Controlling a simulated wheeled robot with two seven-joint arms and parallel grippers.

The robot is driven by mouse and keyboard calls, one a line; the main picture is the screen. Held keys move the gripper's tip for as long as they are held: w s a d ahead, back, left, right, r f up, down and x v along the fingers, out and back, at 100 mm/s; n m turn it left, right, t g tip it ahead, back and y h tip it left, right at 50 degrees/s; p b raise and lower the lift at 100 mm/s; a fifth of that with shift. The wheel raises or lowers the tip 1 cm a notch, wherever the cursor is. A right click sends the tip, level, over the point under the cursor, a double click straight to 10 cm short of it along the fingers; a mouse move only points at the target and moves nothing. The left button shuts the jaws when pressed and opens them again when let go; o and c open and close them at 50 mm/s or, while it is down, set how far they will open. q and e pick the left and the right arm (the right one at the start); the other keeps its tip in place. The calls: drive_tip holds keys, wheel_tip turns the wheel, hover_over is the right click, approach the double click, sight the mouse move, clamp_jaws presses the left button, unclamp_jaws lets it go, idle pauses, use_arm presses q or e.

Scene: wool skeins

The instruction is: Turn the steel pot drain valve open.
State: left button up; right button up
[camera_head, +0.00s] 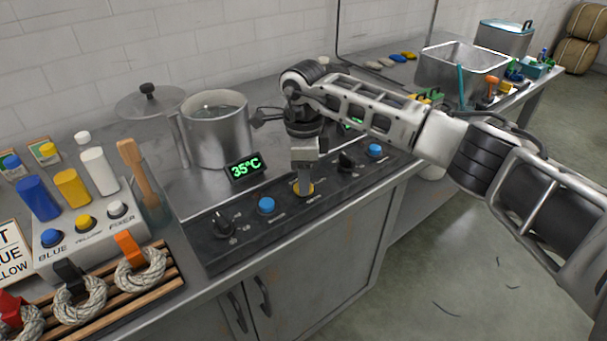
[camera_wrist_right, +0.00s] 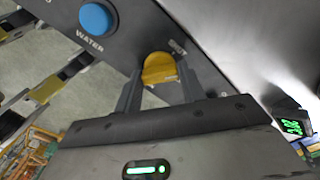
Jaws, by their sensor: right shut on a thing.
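The steel pot (camera_head: 215,135) stands upright on the stove top, with a 35°C display (camera_head: 245,167) in front of it. The drain valve is a round yellow knob (camera_wrist_right: 159,67) on the dark front panel, beside the printed word SHUT. In the head view only a sliver of the knob (camera_head: 318,187) shows beneath my gripper. My right gripper (camera_head: 304,188) points down at the panel and is shut on the yellow knob, one finger on each side in the wrist view (camera_wrist_right: 160,84). My left gripper is not in view.
Blue buttons (camera_head: 266,205) and black knobs (camera_head: 223,224) sit close by on the same panel. Dye bottles (camera_head: 72,188) and wool skeins (camera_head: 140,270) are at the left. A steel basin (camera_head: 462,68) stands at the right.

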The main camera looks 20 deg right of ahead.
drive_tip(key=m, duration=0.5)
drive_tip(key=shift+m, duration=0.3)
drive_tip(key=m, duration=0.5)
drive_tip(key=shift+m, duration=0.3)
drive_tip(key=o, duration=1)
wheel_tip(320, 180, up, 16)
drive_tip(key=shift+b, duration=0.5)
